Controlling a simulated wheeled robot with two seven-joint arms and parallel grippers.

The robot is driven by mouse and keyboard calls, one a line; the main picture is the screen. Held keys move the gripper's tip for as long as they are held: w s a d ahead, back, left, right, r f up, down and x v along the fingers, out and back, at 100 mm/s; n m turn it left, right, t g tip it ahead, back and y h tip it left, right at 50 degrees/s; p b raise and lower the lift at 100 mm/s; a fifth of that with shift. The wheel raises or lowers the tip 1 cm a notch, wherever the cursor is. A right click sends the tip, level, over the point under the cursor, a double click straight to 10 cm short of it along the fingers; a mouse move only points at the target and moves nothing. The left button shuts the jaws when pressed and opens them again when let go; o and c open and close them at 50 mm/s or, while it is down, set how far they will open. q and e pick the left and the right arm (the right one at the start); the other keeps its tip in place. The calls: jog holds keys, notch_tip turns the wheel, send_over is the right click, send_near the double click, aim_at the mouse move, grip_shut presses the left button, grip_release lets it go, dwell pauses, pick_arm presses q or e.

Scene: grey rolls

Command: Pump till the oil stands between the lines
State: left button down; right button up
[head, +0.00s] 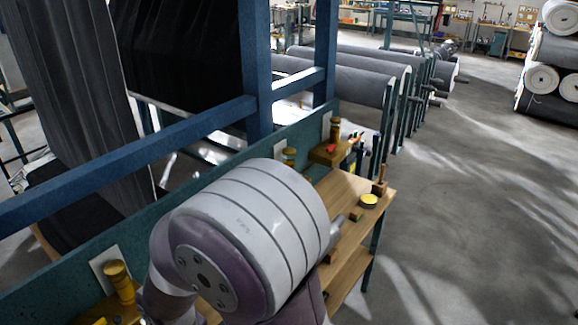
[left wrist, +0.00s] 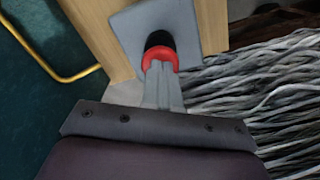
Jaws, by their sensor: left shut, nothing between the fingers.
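In the left wrist view my left gripper (left wrist: 162,72) is shut and empty. Its fingertips are at a red ring (left wrist: 160,58) with a black rounded top (left wrist: 159,40), in front of a grey square plate (left wrist: 185,25) on wood. I cannot tell whether they touch it. In the head view brass-coloured fittings stand along the teal beam: one at lower left (head: 118,281), one partly behind my arm (head: 290,154), one farther back (head: 336,129). I cannot make out an oil level or lines. My right gripper is not in view.
A wooden bench (head: 352,190) carries a yellow-topped tin (head: 369,200) and small tools. My large arm link hides much of it. Blue frame bars (head: 180,140) cross at left. Grey strands (left wrist: 260,95) and a yellow rod (left wrist: 50,68) flank the gripper. Open floor (head: 470,220) lies right.

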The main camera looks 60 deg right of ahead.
pick_arm(q)
jog(key=shift+s+f+b, duration=0.1)
jog(key=shift+f+b, duration=0.65)
jog(key=shift+f, duration=0.45)
jog(key=shift+r, duration=0.1)
notch_tip(320, 180, up, 8)
jog(key=p, duration=0.6)
